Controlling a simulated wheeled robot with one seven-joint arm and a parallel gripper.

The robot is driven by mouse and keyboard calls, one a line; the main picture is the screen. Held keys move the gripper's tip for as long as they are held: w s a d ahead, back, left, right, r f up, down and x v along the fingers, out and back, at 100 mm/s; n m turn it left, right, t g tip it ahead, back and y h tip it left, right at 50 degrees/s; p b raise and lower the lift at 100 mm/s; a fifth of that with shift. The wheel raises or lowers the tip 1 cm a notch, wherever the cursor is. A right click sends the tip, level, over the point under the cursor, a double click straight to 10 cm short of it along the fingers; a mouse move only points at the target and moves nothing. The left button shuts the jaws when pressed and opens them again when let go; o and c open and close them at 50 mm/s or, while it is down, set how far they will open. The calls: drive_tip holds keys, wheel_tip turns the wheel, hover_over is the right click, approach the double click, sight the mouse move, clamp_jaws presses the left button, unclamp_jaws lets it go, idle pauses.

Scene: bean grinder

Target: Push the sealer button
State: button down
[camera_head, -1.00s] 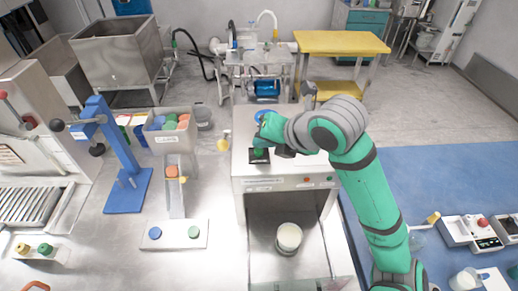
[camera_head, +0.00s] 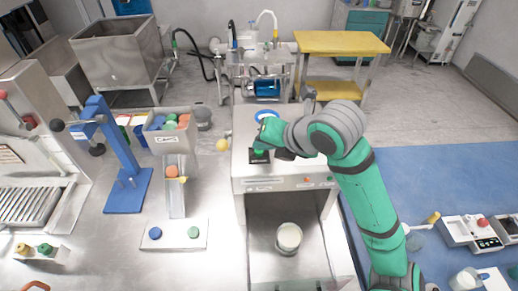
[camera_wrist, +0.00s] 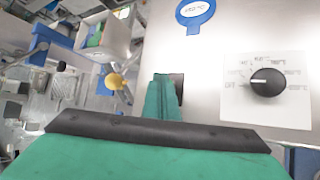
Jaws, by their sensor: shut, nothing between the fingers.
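A steel box-shaped machine (camera_head: 285,183) stands right of center in the head view. On its top is a small black square pad (camera_head: 259,160), partly hidden by my green fingers; it also shows in the wrist view (camera_wrist: 177,84). My gripper (camera_head: 260,151) is shut and empty, its fingertips at the pad. Whether they touch or press it I cannot tell. In the wrist view, the shut fingers (camera_wrist: 162,98) overlap the pad's left side. A dial (camera_wrist: 267,83) and a round blue tag (camera_wrist: 195,11) are beside it on the machine's top.
A white cup (camera_head: 288,237) stands in the opening under the machine. A panel with a blue and a green button (camera_head: 193,232) lies to the left. A blue lever press (camera_head: 118,150) and a grey bin (camera_head: 171,143) stand farther left.

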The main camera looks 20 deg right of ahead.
sight(262, 154)
drive_tip(key=shift+r, duration=0.9)
wheel_tip(262, 154, up, 6)
idle(0.6)
idle(0.5)
